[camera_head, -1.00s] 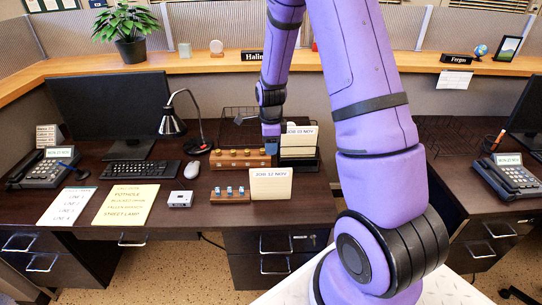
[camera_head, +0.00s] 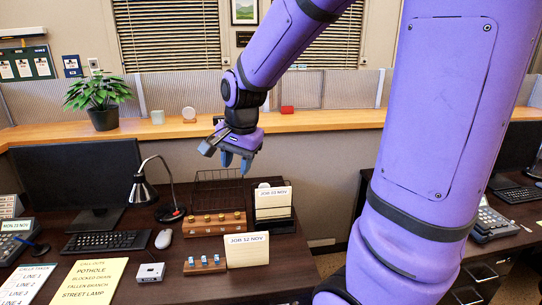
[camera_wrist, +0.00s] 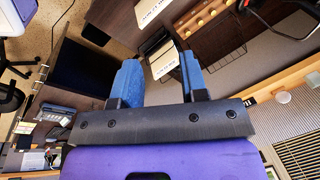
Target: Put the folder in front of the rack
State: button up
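A cream folder labelled "JOB 12 NOV" (camera_head: 247,253) stands upright on the dark desk, in front of the black rack (camera_head: 273,220) and apart from it. Another cream folder, labelled "JOB 03 NOV" (camera_head: 273,198), stands upright in the rack. My gripper (camera_head: 236,161) is above and behind the rack, slightly to its left, with its blue fingers apart and nothing between them. In the wrist view my gripper (camera_wrist: 159,82) is also open. The "JOB 12 NOV" folder (camera_wrist: 154,12) shows beyond the fingertips, at the top edge.
A wooden block with yellow knobs (camera_head: 214,224) and a smaller one with blue-white pieces (camera_head: 205,264) stand left of the folders. A wire tray (camera_head: 218,190) is behind. A lamp (camera_head: 145,190), mouse (camera_head: 164,238) and small grey box (camera_head: 150,272) are further left.

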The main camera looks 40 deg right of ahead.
jog(key=s+a+r+n+t, duration=0.1)
jog(key=s+a+r+n, duration=0.1)
jog(key=s+r+n, duration=0.2)
jog(key=s+a+r+n+t, duration=0.1)
jog(key=s+a+r+n, duration=0.2)
jog(key=s, duration=1)
jog(key=r+n, duration=0.2)
jog(key=n, duration=0.3)
jog(key=shift+s+n+t, duration=0.2)
jog(key=shift+n+t, duration=0.1)
